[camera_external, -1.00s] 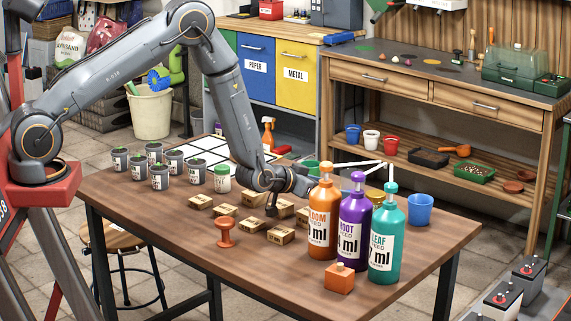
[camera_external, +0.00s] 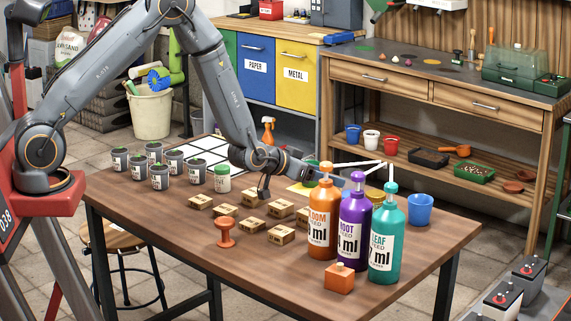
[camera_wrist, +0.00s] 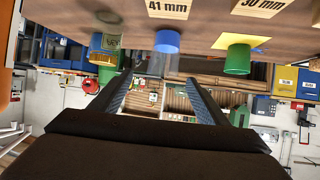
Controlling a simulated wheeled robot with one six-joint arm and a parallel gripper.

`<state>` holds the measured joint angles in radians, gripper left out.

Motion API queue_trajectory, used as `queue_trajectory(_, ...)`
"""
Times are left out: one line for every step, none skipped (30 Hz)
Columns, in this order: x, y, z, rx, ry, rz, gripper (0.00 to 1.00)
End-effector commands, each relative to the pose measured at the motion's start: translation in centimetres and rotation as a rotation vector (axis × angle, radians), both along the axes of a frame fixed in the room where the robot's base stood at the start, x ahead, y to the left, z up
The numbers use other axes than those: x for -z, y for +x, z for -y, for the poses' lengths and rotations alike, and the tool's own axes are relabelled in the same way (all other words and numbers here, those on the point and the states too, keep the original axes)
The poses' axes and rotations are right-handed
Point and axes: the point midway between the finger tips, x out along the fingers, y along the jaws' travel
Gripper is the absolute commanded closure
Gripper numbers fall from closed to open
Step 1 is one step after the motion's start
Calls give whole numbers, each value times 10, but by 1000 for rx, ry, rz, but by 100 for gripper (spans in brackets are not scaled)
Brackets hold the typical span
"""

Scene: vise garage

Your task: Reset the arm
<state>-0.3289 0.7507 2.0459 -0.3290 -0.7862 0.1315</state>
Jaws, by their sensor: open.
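My gripper (camera_external: 264,188) hangs low over the wooden table (camera_external: 170,212), just above the small labelled wooden blocks (camera_external: 281,234). In the wrist view the two dark fingers of my gripper (camera_wrist: 146,88) are spread apart with nothing between them. My arm arches from the red base at the left over the dark pots. In the external view the fingertips are small and partly merge with the block behind them.
An orange bottle (camera_external: 321,220), a purple bottle (camera_external: 354,230) and a teal bottle (camera_external: 387,240) stand right of my gripper. Several dark pots (camera_external: 160,177) stand at the left. An orange stamp-like piece (camera_external: 226,232) and an orange block (camera_external: 340,279) are near the front.

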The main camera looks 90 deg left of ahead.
Motion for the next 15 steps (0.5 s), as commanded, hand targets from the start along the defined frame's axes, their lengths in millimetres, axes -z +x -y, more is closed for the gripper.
queue_trajectory(-16,9,2,3,-18,-2,31)
queue_trajectory(-24,12,5,6,-32,-9,31)
queue_trajectory(-36,15,8,12,-50,-21,31)
queue_trajectory(-44,17,11,17,-65,-28,31)
queue_trajectory(-53,18,15,23,-81,-36,31)
queue_trajectory(-65,20,20,32,-101,-44,31)
queue_trajectory(-73,21,25,40,-115,-51,31)
queue_trajectory(-82,21,29,48,-129,-58,31)
queue_trajectory(-93,21,35,59,-149,-66,31)
queue_trajectory(-100,20,40,68,-162,-72,31)
queue_trajectory(-107,20,44,77,-175,-78,31)
queue_trajectory(-116,18,51,89,-191,-86,31)
queue_trajectory(-123,17,55,98,-202,-89,31)
queue_trajectory(-129,16,60,108,-214,-94,31)
queue_trajectory(-137,14,65,119,-226,-99,31)
